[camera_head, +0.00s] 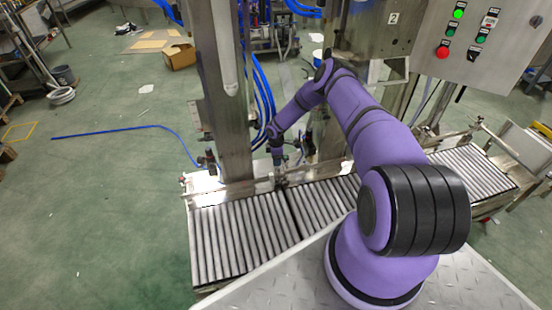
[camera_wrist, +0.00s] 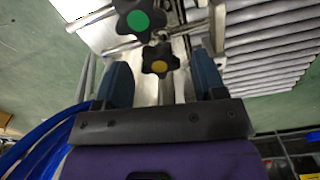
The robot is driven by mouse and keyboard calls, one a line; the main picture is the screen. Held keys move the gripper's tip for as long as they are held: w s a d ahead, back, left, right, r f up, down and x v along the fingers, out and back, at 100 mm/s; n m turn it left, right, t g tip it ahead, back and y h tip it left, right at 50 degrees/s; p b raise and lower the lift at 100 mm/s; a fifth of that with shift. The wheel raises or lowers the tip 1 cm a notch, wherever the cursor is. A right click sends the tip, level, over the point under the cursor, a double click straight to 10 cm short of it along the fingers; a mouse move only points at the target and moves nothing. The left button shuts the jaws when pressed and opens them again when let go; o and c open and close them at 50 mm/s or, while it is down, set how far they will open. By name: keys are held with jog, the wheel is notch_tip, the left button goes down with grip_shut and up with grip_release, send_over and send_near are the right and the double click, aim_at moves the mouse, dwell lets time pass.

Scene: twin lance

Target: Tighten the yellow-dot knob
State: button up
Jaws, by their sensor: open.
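The yellow-dot knob (camera_wrist: 148,66) is a black, lobed knob with a yellow centre, in the middle of the wrist view. My gripper (camera_wrist: 160,68) is open, with one blue-grey finger on each side of this knob. Gaps show between the fingers and the knob, and I cannot tell how far ahead of the fingertips it lies. A larger black knob with a green dot (camera_wrist: 139,21) is just above and left of it. In the head view my gripper (camera_head: 280,176) is at the conveyor's back rail; the knobs are too small to make out there.
The roller conveyor (camera_head: 228,243) runs below, with metal rods and a rail (camera_head: 316,171) along its back. A steel post (camera_head: 222,100) and blue hoses (camera_head: 262,95) stand close beside my forearm. A control panel (camera_head: 482,42) is at upper right. Open green floor lies left.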

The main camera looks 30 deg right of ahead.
jog(key=shift+f, duration=0.1)
jog(key=shift+c, duration=0.2)
jog(key=c, duration=0.9)
jog(key=shift+m, duration=0.4)
jog(key=shift+w+d+m, duration=0.1)
jog(key=shift+m, duration=2.3)
jog(key=o, duration=0.9)
jog(key=shift+o, duration=0.2)
